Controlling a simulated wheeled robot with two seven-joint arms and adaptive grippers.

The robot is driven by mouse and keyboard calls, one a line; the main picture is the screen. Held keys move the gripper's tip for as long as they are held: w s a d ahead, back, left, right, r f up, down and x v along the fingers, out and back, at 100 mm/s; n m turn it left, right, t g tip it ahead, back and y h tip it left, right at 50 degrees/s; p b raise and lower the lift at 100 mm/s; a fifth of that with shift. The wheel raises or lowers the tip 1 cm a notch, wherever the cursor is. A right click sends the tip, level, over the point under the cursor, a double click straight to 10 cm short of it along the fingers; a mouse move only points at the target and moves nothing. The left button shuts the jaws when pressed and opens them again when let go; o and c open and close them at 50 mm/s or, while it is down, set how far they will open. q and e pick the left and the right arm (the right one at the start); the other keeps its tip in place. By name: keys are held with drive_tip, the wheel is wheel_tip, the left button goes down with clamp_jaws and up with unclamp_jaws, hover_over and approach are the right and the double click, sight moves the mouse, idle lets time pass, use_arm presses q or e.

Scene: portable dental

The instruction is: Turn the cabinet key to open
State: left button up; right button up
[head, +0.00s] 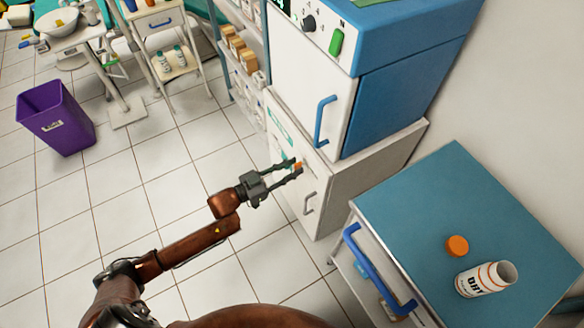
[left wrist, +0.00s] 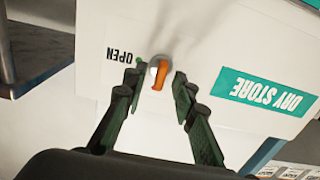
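The orange cabinet key (head: 298,165) sits on the front of the low white cabinet (head: 307,183). In the left wrist view the key (left wrist: 160,75) stands out from a round grey lock, its grip pointing down in the picture. An upside-down OPEN label (left wrist: 121,55) and a green dot are left of it. My left gripper (head: 294,168) is open at the cabinet front. In the left wrist view its fingers (left wrist: 151,85) lie either side of the key, with gaps showing; contact is not visible. My right gripper is out of view.
A DRY STORE sign (left wrist: 266,91) is on the cabinet face. A blue-topped machine (head: 395,80) stands on the cabinet. A blue-topped cart (head: 470,205) at right holds a white bottle (head: 480,281) and orange cap (head: 457,246).

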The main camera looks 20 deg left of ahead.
use_arm(q)
clamp_jaws()
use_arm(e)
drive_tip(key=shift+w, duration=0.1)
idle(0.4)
